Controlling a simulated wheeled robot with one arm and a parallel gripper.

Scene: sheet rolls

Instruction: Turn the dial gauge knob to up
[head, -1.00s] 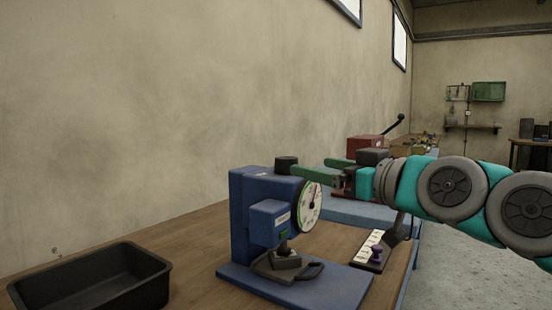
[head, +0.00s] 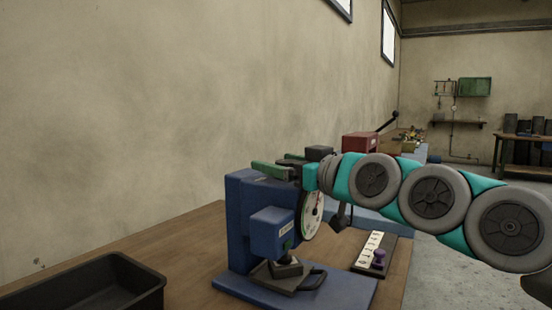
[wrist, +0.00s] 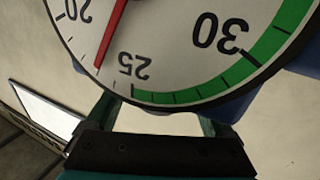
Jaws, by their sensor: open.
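The blue dial gauge (head: 241,225) stands on the wooden bench, its white face (head: 312,212) turned right. In the wrist view, the dial face (wrist: 175,45) is close and upside down, with a red needle near 25 and a green band around 30. My gripper (head: 277,165) is open at the top of the gauge, its green fingers reaching left over it. The black knob on top is hidden behind the fingers, so its direction and any contact cannot be told. In the wrist view, my gripper's fingers (wrist: 165,118) are spread and partly behind the dial.
A black tray (head: 152,292) sits on the bench at the lower left. A plate with white labels and a purple knob (head: 379,257) lies right of the gauge. A red box with a black lever (head: 360,143) stands farther back. Bare wall is behind the bench.

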